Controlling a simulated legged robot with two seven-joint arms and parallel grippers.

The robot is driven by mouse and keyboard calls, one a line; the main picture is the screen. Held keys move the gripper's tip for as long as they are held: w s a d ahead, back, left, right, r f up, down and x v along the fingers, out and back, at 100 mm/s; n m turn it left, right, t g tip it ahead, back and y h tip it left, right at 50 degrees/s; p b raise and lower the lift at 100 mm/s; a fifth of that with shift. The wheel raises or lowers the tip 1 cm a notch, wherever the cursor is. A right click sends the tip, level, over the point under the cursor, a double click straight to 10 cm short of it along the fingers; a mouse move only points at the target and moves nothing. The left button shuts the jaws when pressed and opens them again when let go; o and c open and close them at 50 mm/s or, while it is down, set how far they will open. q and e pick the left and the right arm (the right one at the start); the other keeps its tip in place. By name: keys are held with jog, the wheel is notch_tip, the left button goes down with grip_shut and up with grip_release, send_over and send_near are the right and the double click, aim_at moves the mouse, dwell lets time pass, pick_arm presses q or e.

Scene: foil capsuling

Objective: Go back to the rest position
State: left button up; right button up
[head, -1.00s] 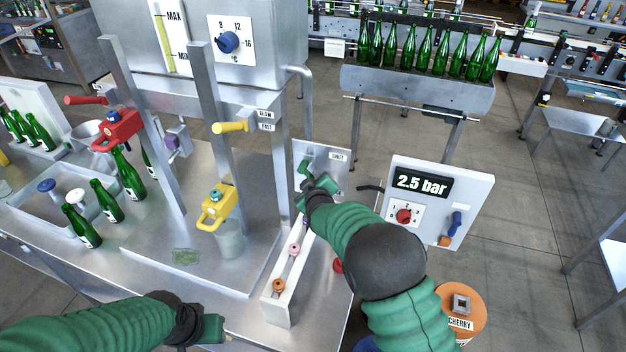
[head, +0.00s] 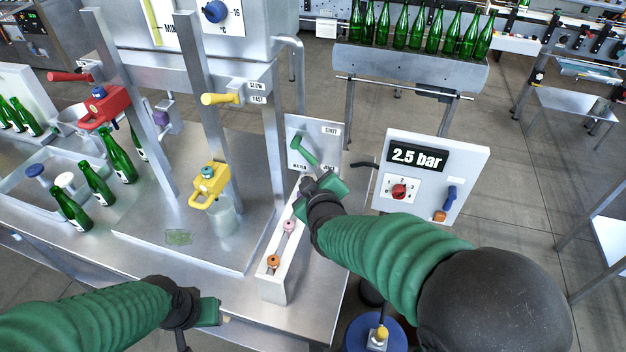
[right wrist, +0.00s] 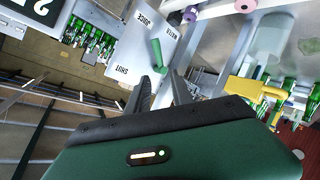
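My right gripper (head: 322,190) is at the near side of a grey valve plate (head: 330,134) with a green lever (head: 304,150). In the right wrist view the two dark fingers (right wrist: 161,88) are spread, with nothing seen between them. The green lever (right wrist: 157,54) shows just beyond the fingertips, seemingly apart from them. The plate carries SHUT, WATER and JUICE labels in that view. My left gripper (head: 208,311) is low over the table's front edge; its fingers are not clear enough to tell its state.
A white rail (head: 275,285) with small coloured rings stands below my right gripper. A 2.5 bar panel (head: 431,160) is close to the right arm. A yellow clamp (head: 208,187), a red clamp (head: 103,105) and green bottles (head: 97,184) are on the left.

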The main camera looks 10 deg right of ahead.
jog(key=shift+s, duration=0.1)
jog(key=shift+d, duration=0.1)
dwell(0.3)
jog(key=s+d+f+m+g+b, duration=0.1)
jog(key=s+d+f+m+g, duration=0.2)
jog(key=s+f, duration=0.3)
jog(key=s+d+f+m+g+b, duration=0.1)
jog(key=s+d+f+g, duration=0.3)
jog(key=s, duration=0.6)
jog(key=s+d+f+m+g+b, duration=0.2)
jog(key=s+d+f+m+g, duration=0.1)
jog(key=s+d+f, duration=0.4)
jog(key=shift+s+f+m+g+h, duration=0.4)
jog(key=shift+s+f+m, duration=0.15)
jog(key=shift+s+m, duration=0.35)
jog(key=shift+a, duration=0.2)
jog(key=shift+d, duration=0.2)
jog(key=shift+a, duration=0.1)
